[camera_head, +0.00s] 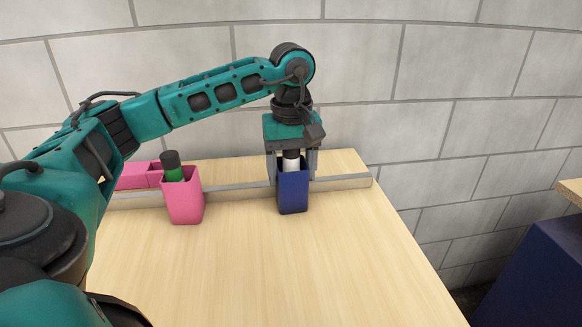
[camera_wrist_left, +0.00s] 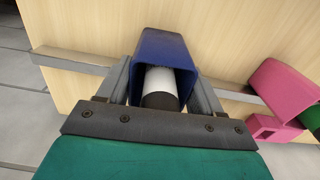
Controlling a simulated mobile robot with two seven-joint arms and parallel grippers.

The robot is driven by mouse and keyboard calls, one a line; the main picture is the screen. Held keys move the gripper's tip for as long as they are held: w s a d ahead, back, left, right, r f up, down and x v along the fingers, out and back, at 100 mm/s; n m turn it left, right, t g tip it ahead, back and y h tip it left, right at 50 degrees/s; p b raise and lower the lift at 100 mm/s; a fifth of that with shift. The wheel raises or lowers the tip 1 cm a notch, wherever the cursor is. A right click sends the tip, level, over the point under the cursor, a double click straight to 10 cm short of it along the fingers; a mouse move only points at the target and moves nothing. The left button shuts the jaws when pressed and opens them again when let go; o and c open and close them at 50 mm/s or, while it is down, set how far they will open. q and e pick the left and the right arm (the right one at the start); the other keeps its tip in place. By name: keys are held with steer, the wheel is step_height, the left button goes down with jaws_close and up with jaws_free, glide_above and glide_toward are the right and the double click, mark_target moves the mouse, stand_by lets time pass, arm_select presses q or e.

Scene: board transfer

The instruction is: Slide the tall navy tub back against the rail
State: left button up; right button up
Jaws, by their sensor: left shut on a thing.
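The tall navy tub (camera_head: 293,195) stands upright on the wooden table, in front of the low rail (camera_head: 240,188). A white cylinder with a dark end sits inside it, and it shows in the left wrist view (camera_wrist_left: 160,82). My left gripper (camera_head: 292,175) points down from above and is shut on the navy tub, one finger on either side. In the left wrist view the navy tub (camera_wrist_left: 158,43) lies between the fingers. Whether the tub touches the rail is hard to tell. My right gripper is not in view.
A pink tub (camera_head: 185,203) holding a green bottle with a dark cap (camera_head: 172,168) stands to the left by the rail. Another pink container (camera_head: 135,177) sits behind the rail. The table front (camera_head: 300,270) is clear. A block wall stands behind.

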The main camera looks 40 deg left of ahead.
arm_select(q)
steer(key=shift+d+r, duration=0.1)
steer(key=shift+r, duration=0.15)
steer(key=shift+s, duration=0.1)
